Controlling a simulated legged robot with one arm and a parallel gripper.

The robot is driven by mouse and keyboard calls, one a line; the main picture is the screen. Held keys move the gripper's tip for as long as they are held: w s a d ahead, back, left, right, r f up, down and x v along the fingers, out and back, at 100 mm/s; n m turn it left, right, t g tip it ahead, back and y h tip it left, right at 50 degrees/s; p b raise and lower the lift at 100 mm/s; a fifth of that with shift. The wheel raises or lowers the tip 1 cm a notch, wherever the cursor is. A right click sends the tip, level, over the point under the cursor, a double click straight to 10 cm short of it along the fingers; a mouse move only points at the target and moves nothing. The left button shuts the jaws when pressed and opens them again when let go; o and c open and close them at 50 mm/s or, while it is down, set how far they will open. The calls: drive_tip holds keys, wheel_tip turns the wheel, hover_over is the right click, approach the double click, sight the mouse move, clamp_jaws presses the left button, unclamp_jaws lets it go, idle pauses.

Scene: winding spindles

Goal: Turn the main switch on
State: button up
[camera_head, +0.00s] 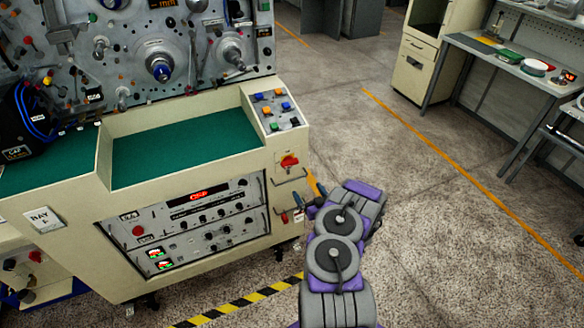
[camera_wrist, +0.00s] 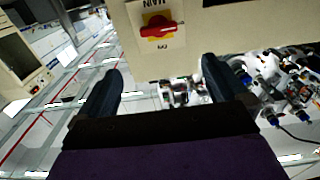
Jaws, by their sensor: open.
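The main switch (camera_head: 289,161) is a red rotary handle on a yellow and white plate, on the right front face of the cream winding machine. In the wrist view the red switch handle (camera_wrist: 158,27) shows at the top, above and between my fingers, with lettering that reads MAIN upside down. The handle lies roughly level across its plate there. My gripper (camera_wrist: 162,85) is open and empty, its two dark fingers apart and not touching the switch. In the head view my purple and grey arm reaches up to the machine's right front, and my gripper is mostly hidden behind it.
The cream machine (camera_head: 70,255) has a green worktop (camera_head: 185,150), a button panel (camera_head: 275,108) and an instrument panel (camera_head: 190,225). A metal handle (camera_head: 290,178) sits just below the switch. Yellow-black tape (camera_head: 245,300) marks the floor. Open floor (camera_head: 440,220) lies to the right, before a workbench (camera_head: 500,55).

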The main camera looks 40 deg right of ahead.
sight(291, 165)
drive_tip(key=b+x, duration=0.4)
drive_tip(key=x, duration=1.2)
drive_tip(key=shift+w+d, duration=0.1)
drive_tip(key=shift+c, duration=0.5)
drive_tip(key=c, duration=0.8)
